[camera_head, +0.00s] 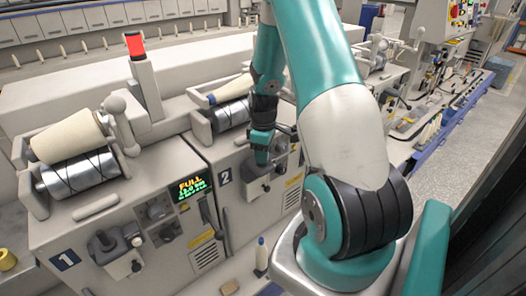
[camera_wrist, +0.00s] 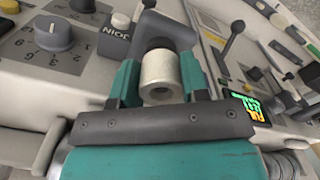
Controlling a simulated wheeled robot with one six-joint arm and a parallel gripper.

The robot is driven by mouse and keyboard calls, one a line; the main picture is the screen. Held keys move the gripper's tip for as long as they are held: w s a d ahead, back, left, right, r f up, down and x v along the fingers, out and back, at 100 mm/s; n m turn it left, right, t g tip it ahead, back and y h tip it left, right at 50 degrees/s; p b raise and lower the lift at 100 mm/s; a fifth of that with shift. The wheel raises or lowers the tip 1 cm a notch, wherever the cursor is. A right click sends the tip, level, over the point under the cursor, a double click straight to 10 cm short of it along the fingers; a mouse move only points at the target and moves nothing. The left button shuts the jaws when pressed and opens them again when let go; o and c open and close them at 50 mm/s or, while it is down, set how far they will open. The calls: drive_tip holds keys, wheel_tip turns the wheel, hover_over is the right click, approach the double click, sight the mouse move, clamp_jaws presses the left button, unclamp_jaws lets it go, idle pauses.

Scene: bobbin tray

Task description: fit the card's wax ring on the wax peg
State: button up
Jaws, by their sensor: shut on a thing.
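In the wrist view, a pale wax ring (camera_wrist: 158,72), a short cylinder with a dark hole in its near end, sits between the two teal fingers of my gripper (camera_wrist: 160,80). The gripper is shut on it. A grey rounded bracket (camera_wrist: 165,28) stands just behind the ring. I cannot tell whether the ring is around a peg, and no wax peg can be made out. In the head view, my gripper (camera_head: 262,150) is in front of the panel of unit 2, and the ring cannot be made out there.
A dial (camera_wrist: 54,36) and a JOIN button (camera_wrist: 117,38) are close by at the left in the wrist view. The lit FULL display (camera_head: 193,186) is on the panel left of unit 2. A yarn cone (camera_head: 68,136) rests on unit 1. Open floor (camera_head: 432,148) lies at right.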

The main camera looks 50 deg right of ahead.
drive_tip(key=shift+f+b, duration=0.4)
drive_tip(key=shift+f, duration=0.2)
drive_tip(key=o, duration=0.6)
drive_tip(key=shift+r, duration=0.15)
wheel_tip(320, 180, up, 11)
drive_tip(key=p, duration=0.9)
idle(0.5)
